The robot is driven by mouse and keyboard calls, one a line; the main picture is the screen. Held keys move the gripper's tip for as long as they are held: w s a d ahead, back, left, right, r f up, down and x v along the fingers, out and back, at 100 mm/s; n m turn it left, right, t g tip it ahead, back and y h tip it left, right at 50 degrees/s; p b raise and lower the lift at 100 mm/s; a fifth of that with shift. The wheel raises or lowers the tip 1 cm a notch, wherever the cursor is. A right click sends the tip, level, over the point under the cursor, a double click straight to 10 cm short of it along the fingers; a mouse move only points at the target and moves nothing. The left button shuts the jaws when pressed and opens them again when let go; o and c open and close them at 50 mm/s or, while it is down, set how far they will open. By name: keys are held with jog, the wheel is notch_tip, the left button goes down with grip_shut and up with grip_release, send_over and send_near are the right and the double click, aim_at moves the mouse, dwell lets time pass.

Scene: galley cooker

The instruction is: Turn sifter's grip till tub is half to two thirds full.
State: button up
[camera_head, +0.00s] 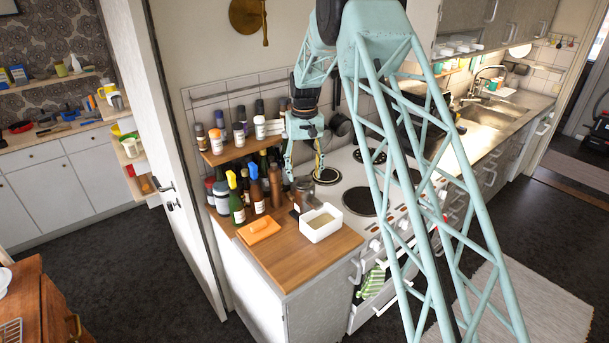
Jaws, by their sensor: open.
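A white rectangular tub (335,227) stands on the wooden counter near its front right. Beige material shows inside it, but its level is hard to judge. A dark greyish, jar-like cylinder (305,193), which may be the sifter, stands just behind the tub. Its grip cannot be made out. My gripper (303,172) points down above this cylinder, with its two fingers spread apart and nothing visibly held. From this view I cannot tell whether the fingers touch the cylinder.
An orange lid-like item (260,230) lies left of the tub. Bottles (236,205) crowd the counter's back left, below a small shelf of jars (217,158). The stove (340,180) adjoins the counter at right. The counter's front strip (285,266) is clear.

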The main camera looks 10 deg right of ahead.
jog(key=shift+f, duration=0.6)
jog(key=shift+c, duration=0.7)
jog(key=c, duration=0.7)
jog(key=shift+m, duration=0.5)
jog(key=shift+a+m+b, duration=0.1)
jog(key=shift+m+b, duration=0.6)
jog(key=shift+m, duration=0.4)
jog(key=shift+w+a+m+b, duration=0.1)
jog(key=shift+m+b, duration=0.35)
jog(key=shift+m, duration=1.25)
